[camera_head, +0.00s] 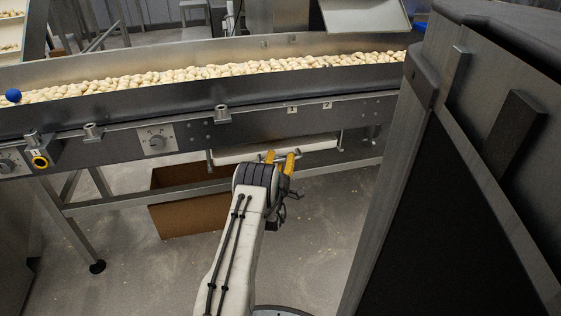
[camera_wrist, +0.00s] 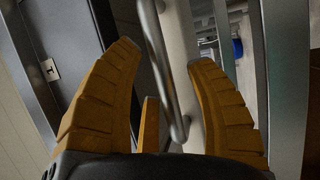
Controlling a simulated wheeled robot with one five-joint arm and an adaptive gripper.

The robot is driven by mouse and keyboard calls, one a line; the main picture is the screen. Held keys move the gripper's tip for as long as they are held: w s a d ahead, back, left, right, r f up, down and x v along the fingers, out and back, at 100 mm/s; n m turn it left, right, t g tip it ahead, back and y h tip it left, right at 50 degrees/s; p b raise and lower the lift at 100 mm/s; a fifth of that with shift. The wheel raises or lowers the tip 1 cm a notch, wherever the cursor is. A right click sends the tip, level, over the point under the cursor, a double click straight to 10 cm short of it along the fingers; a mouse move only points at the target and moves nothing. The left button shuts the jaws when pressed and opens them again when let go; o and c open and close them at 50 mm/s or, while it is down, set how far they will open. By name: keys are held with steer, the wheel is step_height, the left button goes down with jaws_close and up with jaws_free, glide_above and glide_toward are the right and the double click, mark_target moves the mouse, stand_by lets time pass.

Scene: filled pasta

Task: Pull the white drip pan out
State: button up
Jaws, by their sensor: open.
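The white drip pan (camera_head: 318,146) hangs under the conveyor as a long pale strip, partly hidden behind my arm. In the wrist view its pale front (camera_wrist: 184,40) runs beside a grey metal bar handle (camera_wrist: 160,60). My gripper (camera_head: 280,157) has yellow-orange fingers and is at the pan's front. In the wrist view my gripper (camera_wrist: 162,56) is open, and the handle shows in the gap between the fingers. I cannot tell whether any finger touches it.
The conveyor (camera_head: 200,108) carries a bed of filled pasta (camera_head: 200,76) above the pan. A brown cardboard box (camera_head: 185,212) stands on the floor below, left of my arm. A large dark metal cabinet (camera_head: 450,190) fills the right side. Bare floor (camera_head: 325,215) lies between arm and cabinet.

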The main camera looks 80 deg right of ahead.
steer(key=shift+o, duration=0.2)
jaws_close()
stand_by(0.5)
